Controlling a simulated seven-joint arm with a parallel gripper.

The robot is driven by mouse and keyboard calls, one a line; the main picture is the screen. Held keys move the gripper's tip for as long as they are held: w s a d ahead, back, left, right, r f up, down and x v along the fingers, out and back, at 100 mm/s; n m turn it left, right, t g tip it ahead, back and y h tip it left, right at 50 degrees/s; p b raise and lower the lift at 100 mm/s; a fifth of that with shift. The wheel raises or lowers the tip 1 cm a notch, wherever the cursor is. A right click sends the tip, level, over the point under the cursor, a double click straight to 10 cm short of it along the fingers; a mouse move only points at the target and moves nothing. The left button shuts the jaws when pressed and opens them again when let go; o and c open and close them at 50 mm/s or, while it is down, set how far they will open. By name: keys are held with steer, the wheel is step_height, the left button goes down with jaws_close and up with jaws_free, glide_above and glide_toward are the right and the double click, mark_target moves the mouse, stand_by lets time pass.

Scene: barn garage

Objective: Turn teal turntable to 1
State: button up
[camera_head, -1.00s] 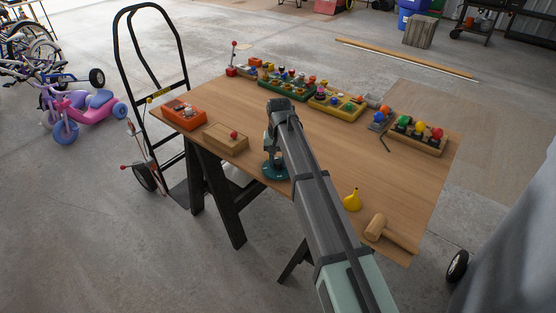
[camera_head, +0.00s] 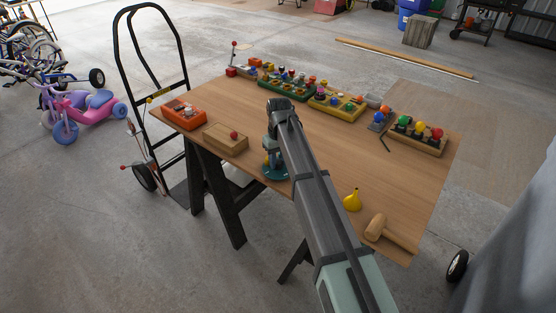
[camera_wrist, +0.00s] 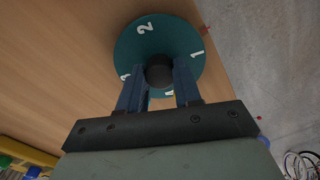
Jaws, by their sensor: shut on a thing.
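The teal turntable (camera_head: 276,174) is a round disc near the table's front edge, left of my arm. In the wrist view the teal turntable (camera_wrist: 136,48) shows white numbers. The 2 is at the top, the 1 at the right, and another number at the left is partly hidden by a finger. A dark round knob (camera_wrist: 159,72) stands at its centre. My gripper (camera_wrist: 159,80) is shut on the knob, with one blue finger on each side. A small yellow mark and part of a white mark show between the fingers. In the head view my arm partly covers the disc.
A yellow funnel (camera_head: 352,200) and a wooden mallet (camera_head: 386,232) lie to the right. Several coloured trays line the table's far side. The table's middle is clear.

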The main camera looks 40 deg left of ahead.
mark_target(279, 161)
steer(key=shift+n, duration=1.6)
steer(key=o, duration=0.8)
steer(key=shift+c, duration=0.2)
step_height(279, 161, up, 14)
steer(key=shift+w, duration=0.15)
steer(key=shift+f, duration=0.1)
